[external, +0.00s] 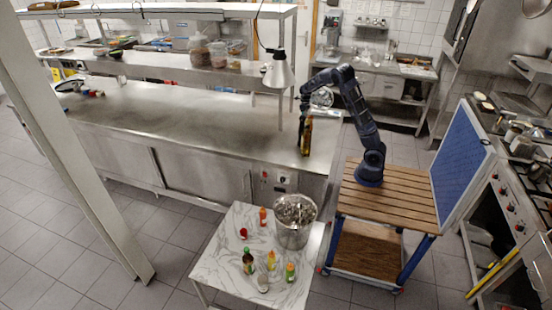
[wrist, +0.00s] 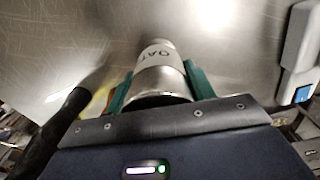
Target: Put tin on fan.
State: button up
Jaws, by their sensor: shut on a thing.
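In the wrist view a metal tin (wrist: 161,79) with a white label reading "OAT", upside down in the picture, sits between the two green fingers of my gripper (wrist: 158,84). My gripper is shut on it, with a finger on each side. In the external view my gripper (external: 303,109) points down over the right end of the steel counter; the tin cannot be made out there. A round, cage-like grey thing (external: 322,97) shows under my forearm; it may be the fan, but I cannot tell for sure.
A dark amber bottle (external: 306,137) stands on the counter (external: 200,110) close to my gripper. A lamp (external: 279,72) hangs to the left. The counter's middle is clear.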

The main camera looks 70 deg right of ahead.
jog(key=shift+f, duration=2.95)
jog(key=o, duration=1.2)
jog(key=shift+f, duration=0.1)
